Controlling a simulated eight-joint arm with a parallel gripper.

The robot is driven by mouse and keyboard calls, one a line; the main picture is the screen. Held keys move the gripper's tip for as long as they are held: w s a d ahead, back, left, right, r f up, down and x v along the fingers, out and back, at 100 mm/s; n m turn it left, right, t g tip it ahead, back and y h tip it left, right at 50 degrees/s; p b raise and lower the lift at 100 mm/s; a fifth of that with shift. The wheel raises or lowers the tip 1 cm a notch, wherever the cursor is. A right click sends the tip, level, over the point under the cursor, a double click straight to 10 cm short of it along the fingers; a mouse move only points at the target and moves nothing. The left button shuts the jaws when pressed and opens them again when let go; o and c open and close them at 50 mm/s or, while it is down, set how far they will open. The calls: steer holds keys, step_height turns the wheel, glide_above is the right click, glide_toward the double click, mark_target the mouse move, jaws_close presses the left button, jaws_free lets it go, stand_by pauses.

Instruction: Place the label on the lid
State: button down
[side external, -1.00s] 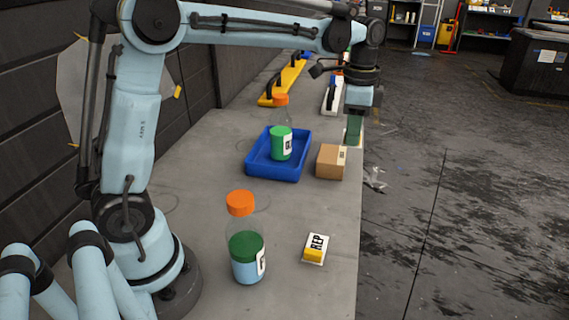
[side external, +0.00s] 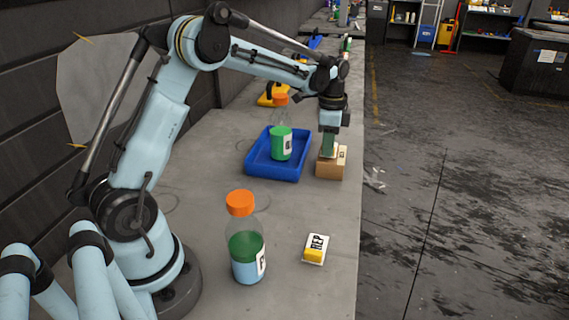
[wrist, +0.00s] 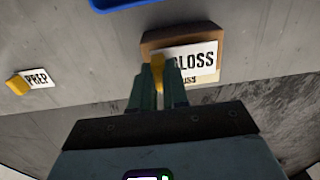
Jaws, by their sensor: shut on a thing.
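My gripper (side external: 328,149) is low over a small brown cardboard box (side external: 331,165) on the right side of the bench. In the wrist view my gripper (wrist: 158,88) is shut on the yellow tab of a white label (wrist: 196,59) that reads "GLOSS", its first letter partly hidden by a finger. The label lies over the top of the box (wrist: 160,40), slightly tilted. I cannot tell whether it touches the lid. Dark print on the box shows just below the label.
A blue tray (side external: 262,170) with a green-filled, orange-capped bottle (side external: 281,144) stands left of the box. Nearer are another orange-capped bottle (side external: 247,258) and a "PREP" label (side external: 317,243) with a yellow tab. The bench's right edge is close to the box.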

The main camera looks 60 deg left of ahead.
steer(key=shift+f, duration=0.4)
steer(key=c, duration=1.1)
jaws_free()
steer(key=shift+f, duration=0.1)
